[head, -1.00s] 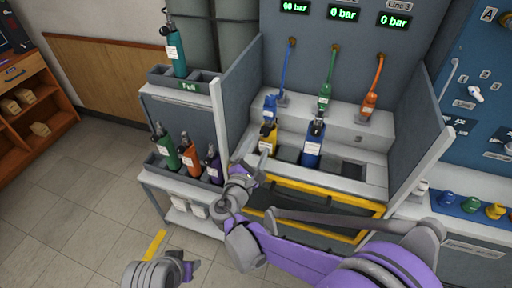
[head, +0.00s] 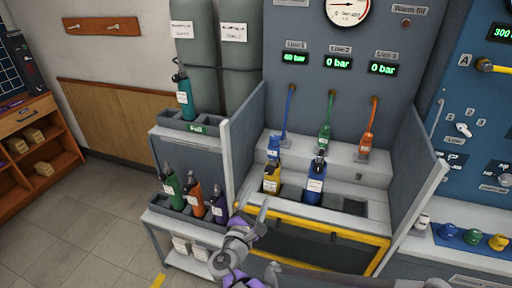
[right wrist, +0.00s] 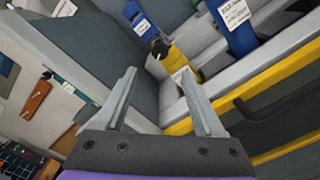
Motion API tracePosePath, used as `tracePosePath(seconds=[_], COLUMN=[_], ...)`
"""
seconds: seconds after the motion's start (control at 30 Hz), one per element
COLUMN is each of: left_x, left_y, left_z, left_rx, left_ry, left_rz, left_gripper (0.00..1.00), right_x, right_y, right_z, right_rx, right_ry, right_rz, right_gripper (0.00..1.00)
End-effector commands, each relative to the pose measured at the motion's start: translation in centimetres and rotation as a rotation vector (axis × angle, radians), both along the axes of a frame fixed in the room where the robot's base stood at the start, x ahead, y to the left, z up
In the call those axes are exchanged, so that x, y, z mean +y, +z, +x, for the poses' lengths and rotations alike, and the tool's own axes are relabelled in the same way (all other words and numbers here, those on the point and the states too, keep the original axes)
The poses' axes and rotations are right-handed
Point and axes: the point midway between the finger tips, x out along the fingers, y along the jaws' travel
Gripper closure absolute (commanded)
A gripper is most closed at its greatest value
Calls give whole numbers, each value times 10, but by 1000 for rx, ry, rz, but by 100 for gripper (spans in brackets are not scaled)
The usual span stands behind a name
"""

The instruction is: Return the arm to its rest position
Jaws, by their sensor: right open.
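My right gripper (head: 252,212) is open and empty in the head view, in front of the left end of the bench and to the right of the purple bottle (head: 219,207). In the right wrist view its two grey fingers stand apart (right wrist: 158,72). A gap shows between fingers and bottle. The rest of my right arm runs along the bottom of the head view, mostly cut off. My left gripper is out of view.
The bench has a yellow-edged front (head: 330,227) and a side panel (head: 243,135) close to my right gripper. A blue bottle (head: 316,183) stands in the bench. A green bottle (head: 172,188) and an orange bottle (head: 195,200) stand in the left rack. Floor (head: 85,225) at left is clear.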

Motion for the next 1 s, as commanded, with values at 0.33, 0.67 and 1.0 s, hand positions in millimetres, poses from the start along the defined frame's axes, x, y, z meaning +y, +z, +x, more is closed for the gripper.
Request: tracePosePath(seconds=[0.33,0.67,1.0], left_x=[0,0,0], left_y=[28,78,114], left_z=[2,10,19], left_rx=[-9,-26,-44], left_ry=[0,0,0], left_rz=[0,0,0], left_gripper=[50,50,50], right_x=[-102,-200,-179], right_y=[14,8,11], right_z=[-36,-175,-269], right_rx=[127,229,191], right_ry=[-203,-678,-1022], right_rz=[392,1272,1952], right_gripper=[30,30,30])
